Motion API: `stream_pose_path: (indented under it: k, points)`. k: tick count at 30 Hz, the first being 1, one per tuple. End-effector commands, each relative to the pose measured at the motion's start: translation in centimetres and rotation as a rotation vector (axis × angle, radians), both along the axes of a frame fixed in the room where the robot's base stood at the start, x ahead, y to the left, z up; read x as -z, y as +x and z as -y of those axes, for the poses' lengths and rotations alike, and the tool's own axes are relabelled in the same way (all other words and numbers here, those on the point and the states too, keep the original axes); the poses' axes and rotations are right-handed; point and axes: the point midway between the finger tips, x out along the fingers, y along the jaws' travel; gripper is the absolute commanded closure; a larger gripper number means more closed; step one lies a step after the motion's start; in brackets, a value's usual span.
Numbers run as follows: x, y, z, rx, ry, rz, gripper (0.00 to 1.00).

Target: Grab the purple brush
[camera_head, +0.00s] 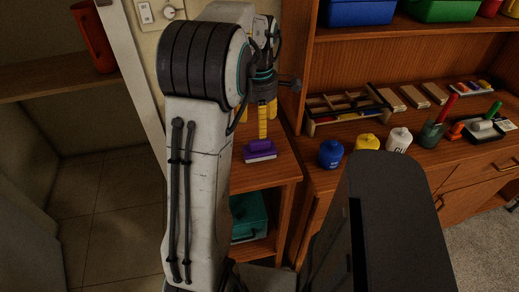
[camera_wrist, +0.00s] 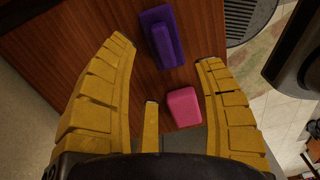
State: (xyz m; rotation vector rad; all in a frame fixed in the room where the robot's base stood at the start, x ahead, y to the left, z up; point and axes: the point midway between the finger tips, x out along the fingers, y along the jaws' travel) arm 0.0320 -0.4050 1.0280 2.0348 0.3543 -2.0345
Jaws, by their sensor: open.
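The purple brush (camera_head: 259,148) lies on a brown wooden shelf top (camera_head: 275,175) in the head view, with a pale strip along its lower side. In the wrist view the purple brush (camera_wrist: 162,38) lies just beyond and between the tips of my yellow fingers. My gripper (camera_wrist: 168,62) is open and empty, with its fingers spread apart. In the head view my gripper (camera_head: 262,118) points down above the brush, its tips close to it. I cannot tell the exact height gap. A pink block (camera_wrist: 182,107) lies nearer the palm, between my fingers in the wrist view.
A teal box (camera_head: 248,215) sits on the lower shelf. To the right, a blue jar (camera_head: 331,153), a yellow jar (camera_head: 367,142) and a white jar (camera_head: 398,139) stand on the wooden counter. A wooden rack (camera_head: 345,104) lies behind them. A red cup-like object (camera_head: 93,37) stands at upper left.

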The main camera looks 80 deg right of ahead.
Motion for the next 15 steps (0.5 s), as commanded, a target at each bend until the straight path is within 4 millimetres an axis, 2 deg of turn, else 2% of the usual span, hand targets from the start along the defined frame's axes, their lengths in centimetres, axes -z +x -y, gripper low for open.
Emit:
stream_pose_path:
  k: [15]
  points:
    - [3.7, 0.0, -0.1, -0.043, 0.003, 0.000, 0.38]
